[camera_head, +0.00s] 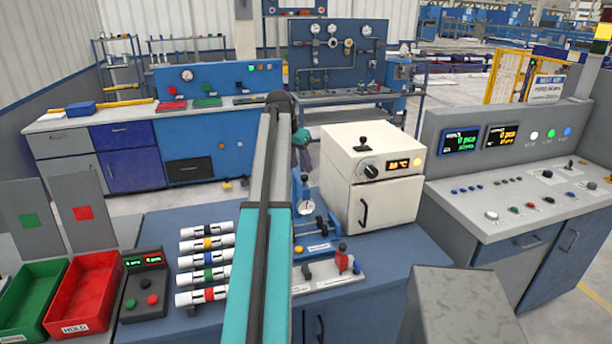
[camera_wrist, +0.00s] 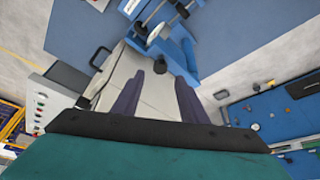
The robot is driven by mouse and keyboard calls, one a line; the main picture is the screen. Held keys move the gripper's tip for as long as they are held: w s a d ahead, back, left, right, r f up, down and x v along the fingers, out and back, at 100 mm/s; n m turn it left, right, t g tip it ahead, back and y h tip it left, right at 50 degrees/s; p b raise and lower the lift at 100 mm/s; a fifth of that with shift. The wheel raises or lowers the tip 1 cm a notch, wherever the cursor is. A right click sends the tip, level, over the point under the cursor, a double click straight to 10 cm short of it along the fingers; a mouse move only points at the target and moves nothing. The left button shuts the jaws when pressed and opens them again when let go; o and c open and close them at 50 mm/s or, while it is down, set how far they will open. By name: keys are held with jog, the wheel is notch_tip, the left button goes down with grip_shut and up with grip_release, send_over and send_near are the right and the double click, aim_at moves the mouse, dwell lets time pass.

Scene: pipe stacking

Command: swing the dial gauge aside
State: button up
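The dial gauge (camera_head: 307,207) has a round white face and sits on a blue stand (camera_head: 312,235) on the blue bench, left of the white oven. My arm hides part of the stand in the head view. In the wrist view the blue stand (camera_wrist: 183,55) is at top centre, with a pale round part beside it that may be the gauge. My gripper (camera_wrist: 159,76) shows two dark fingers spread apart. Nothing shows held between them. The stand lies beyond the fingertips; contact cannot be told. In the head view the gripper is mostly hidden behind my arm.
The white oven (camera_head: 370,181) stands close on the right of the gauge. A rack of white pipes (camera_head: 203,262) with coloured bands lies left of my arm. A red-knobbed fixture (camera_head: 343,259) stands in front. Red (camera_head: 88,293) and green (camera_head: 30,305) bins are far left.

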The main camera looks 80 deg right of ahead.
aim_at(305, 176)
jog(key=shift+p+x, duration=0.9)
jog(key=shift+x, duration=2.75)
grip_shut()
